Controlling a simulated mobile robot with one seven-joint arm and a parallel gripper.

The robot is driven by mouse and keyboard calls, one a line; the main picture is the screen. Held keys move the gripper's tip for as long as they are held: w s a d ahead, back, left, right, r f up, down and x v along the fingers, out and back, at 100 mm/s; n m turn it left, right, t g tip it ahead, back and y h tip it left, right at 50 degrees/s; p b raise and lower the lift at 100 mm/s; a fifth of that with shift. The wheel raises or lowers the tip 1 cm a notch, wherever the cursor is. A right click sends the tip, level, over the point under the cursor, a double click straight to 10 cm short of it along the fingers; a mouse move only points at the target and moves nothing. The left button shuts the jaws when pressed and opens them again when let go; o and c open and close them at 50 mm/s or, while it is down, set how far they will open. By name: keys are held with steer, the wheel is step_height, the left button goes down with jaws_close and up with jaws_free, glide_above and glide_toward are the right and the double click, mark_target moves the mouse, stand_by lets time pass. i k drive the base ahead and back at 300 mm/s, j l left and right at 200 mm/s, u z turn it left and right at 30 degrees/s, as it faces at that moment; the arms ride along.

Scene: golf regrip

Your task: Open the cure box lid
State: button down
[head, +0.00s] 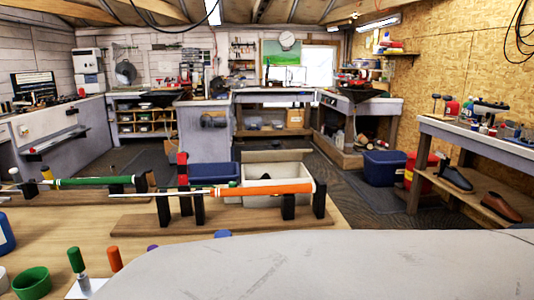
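A pale, box-like container (262,172), which may be the cure box, stands behind the wooden table, partly hidden by a club with an orange grip (265,189). A flat pale panel (276,156) shows at its back edge. I cannot tell whether this panel is a raised lid or how it joins the box. The near face of the box is mostly hidden. My gripper is not in view.
The orange-gripped club and one with a green grip (95,181) rest across black supports on the wooden table (190,237). A green cup (31,282) and upright handled tools (76,262) stand at lower left. Blue bins (384,168) sit on the floor behind. A large pale surface, possibly mine, fills the lower right.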

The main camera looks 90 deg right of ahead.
mark_target(275, 155)
steer(key=k+l+z, duration=0.2)
steer(key=k+l, duration=0.3)
steer(key=k, duration=0.2)
steer(key=k+l+z, duration=0.15)
steer(key=k+l, duration=0.55)
steer(key=l, duration=0.2)
steer(key=k+l+z, duration=0.15)
steer(key=l, duration=0.2)
steer(key=k+l, duration=0.1)
steer(key=l, duration=0.2)
steer(key=i+l, duration=0.1)
steer(key=l, duration=0.25)
steer(key=l+z, duration=0.1)
steer(key=l, duration=0.25)
steer(key=i+l, duration=0.15)
steer(key=l, duration=0.2)
